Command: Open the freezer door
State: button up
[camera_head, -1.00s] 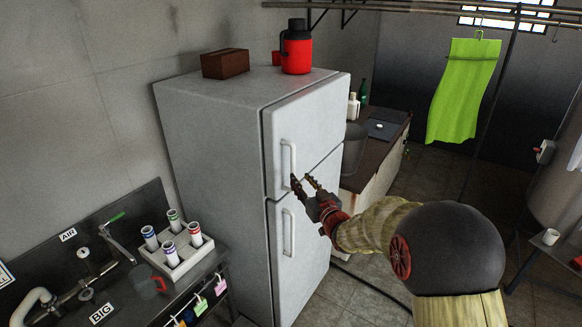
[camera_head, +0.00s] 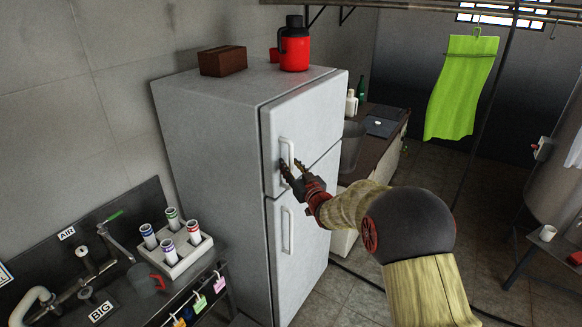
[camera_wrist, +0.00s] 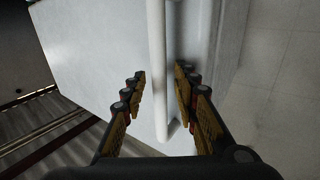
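The freezer door (camera_head: 310,125) is the upper door of a pale grey fridge (camera_head: 205,150), and it is shut. Its white vertical bar handle (camera_head: 287,148) is near the door's left edge. My gripper (camera_head: 291,164) is at the lower part of this handle, with its fingers apart. In the wrist view the white handle bar (camera_wrist: 157,45) runs between the two open fingers of the gripper (camera_wrist: 160,75), with gaps visible on both sides. The fingertips partly hide the handle's lower end in the head view.
The lower door (camera_head: 305,240) is shut, with its own white handle (camera_head: 287,231). A red jug (camera_head: 294,50) and a brown box (camera_head: 223,61) stand on the fridge. A sink counter with a tube rack (camera_head: 180,262) is at left.

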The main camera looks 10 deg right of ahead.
jog(key=shift+c, duration=1)
grip_shut()
